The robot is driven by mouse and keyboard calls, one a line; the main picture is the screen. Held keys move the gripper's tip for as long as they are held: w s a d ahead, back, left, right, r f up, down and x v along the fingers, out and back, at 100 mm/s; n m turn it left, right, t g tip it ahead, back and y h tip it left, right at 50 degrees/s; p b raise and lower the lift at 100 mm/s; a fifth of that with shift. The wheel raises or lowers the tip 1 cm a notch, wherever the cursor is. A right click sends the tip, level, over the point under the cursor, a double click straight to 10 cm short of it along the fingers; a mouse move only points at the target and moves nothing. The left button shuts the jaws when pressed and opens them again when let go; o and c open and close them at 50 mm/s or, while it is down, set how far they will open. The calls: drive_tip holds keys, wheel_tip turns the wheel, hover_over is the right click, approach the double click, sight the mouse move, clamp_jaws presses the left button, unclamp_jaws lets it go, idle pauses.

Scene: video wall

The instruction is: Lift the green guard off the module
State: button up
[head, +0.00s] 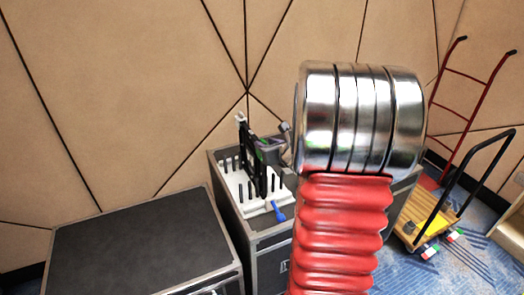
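A dark upright module (246,155) stands in a white pegged rack (250,208) on top of a case. A small patch of green, likely the green guard (263,141), shows near the module's upper right side. My gripper (272,153) is at that same spot, small and partly hidden by my arm's metal joint. It looks to touch or overlap the green part in the picture. I cannot tell whether its fingers are open or closed on it.
A blue-handled tool (279,213) lies at the rack's front edge. A black-topped case (140,245) stands at front left. A panelled wall (130,90) closes the back. At right are a red hand truck (468,78) and a wooden platform cart (422,222) on blue carpet.

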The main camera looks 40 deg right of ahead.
drive_tip(key=shift+c, duration=0.2)
clamp_jaws()
drive_tip(key=shift+r, duration=0.15)
wheel_tip(320, 180, up, 10)
idle(0.8)
idle(0.4)
